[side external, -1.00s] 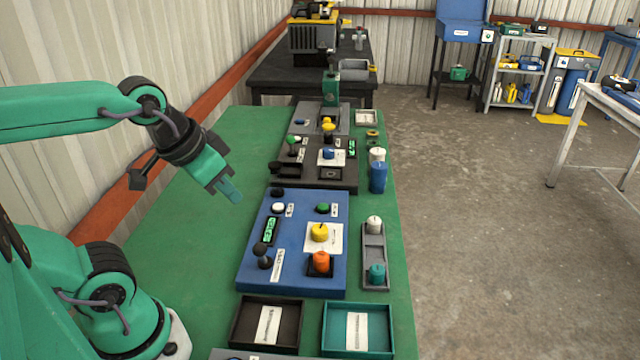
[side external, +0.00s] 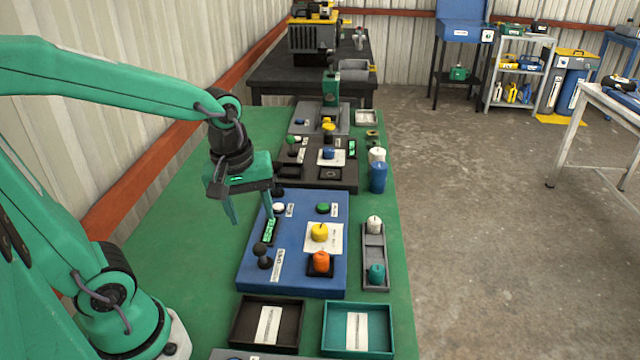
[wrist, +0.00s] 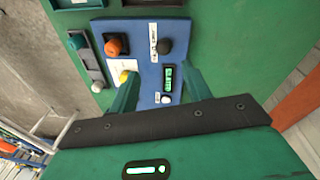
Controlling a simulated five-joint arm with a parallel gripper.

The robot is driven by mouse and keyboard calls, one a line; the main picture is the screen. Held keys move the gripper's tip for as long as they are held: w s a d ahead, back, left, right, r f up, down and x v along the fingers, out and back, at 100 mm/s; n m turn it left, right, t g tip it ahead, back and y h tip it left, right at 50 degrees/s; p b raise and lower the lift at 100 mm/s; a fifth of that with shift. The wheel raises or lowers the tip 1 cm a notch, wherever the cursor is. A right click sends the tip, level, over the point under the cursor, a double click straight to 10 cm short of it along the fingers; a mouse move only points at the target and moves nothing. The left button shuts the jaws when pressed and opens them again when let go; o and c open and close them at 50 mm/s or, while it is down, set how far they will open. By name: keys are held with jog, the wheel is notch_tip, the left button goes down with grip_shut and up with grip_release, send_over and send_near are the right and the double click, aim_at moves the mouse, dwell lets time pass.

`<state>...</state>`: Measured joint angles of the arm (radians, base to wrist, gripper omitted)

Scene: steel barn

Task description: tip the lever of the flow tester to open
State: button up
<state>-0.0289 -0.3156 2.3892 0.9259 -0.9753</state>
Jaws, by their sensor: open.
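The blue panel (side external: 300,275) lies on the green table and carries a black ball-headed lever (side external: 261,249) at its near left, beside a white label. I cannot read the label, so I cannot tell for sure that this panel is the flow tester. In the wrist view the lever (wrist: 165,46) shows beyond my fingertips, by the lit display (wrist: 169,79). My gripper (side external: 253,217) is open and empty, pointing down over the panel's left edge, above and behind the lever. It also shows in the wrist view (wrist: 161,74). The lever's lean is hard to judge.
The panel also bears a yellow knob (side external: 320,232), an orange knob (side external: 321,261) and a white button (side external: 278,208). A dark tray (side external: 240,325) and a teal tray (side external: 389,330) lie nearer. A grey tray (side external: 384,243) stands right. A dark panel (side external: 335,184) lies behind.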

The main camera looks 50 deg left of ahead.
aim_at(259, 243)
jog(key=f+n, duration=0.1)
jog(key=n, duration=0.1)
jog(key=w+f+n+g, duration=0.1)
jog(key=f+n, duration=0.1)
jog(key=shift+a+f+n+g, duration=0.1)
jog(key=shift+a+n+g, duration=0.05)
jog(key=shift+n+g, duration=0.15)
jog(key=shift+f, duration=3.9)
jog(key=shift+w, duration=0.1)
grip_shut()
